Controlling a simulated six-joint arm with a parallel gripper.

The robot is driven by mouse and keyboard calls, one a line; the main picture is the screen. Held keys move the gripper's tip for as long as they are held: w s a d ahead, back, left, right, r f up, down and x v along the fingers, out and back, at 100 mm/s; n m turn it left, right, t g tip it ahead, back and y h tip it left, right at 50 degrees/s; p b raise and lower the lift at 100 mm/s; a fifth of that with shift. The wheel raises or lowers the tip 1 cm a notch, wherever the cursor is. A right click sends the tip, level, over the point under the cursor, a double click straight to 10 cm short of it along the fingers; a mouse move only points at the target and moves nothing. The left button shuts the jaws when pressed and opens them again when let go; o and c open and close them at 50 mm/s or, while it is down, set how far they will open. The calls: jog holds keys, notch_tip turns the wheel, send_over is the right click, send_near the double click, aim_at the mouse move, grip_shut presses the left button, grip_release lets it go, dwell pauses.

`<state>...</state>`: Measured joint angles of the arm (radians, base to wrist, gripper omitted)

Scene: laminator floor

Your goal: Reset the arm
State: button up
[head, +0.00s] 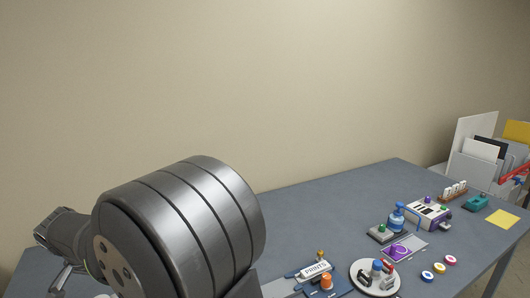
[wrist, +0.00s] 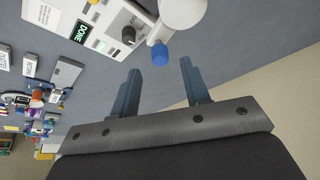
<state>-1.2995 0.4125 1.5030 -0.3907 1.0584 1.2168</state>
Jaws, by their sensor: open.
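My gripper (wrist: 160,65) shows in the wrist view with two blue-grey fingers spread apart. No object is between the fingers. A blue cap or knob (wrist: 159,54) on a white part appears beyond the fingertips; I cannot tell how far away it is. A white device (wrist: 115,22) with a green "DONE" display and a dark knob is at the top of the wrist view. In the head view my own grey arm link fills the lower left, and the fingers cannot be made out there.
The grey table (head: 330,205) has clear room along its back. A file rack (head: 474,165) stands at the far right.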

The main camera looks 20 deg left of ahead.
jog(key=x, duration=0.3)
jog(key=shift+w+f, duration=0.15)
jog(key=shift+f, duration=0.1)
jog(key=shift+a+r+n, duration=0.15)
jog(key=shift+r+n, duration=0.05)
jog(key=shift+n, duration=0.2)
jog(key=a+n+g+y, duration=0.3)
jog(key=a+n, duration=0.3)
jog(key=n, duration=0.8)
jog(key=shift+g+y, duration=0.3)
jog(key=shift+g, duration=0.3)
jog(key=shift+o, duration=0.5)
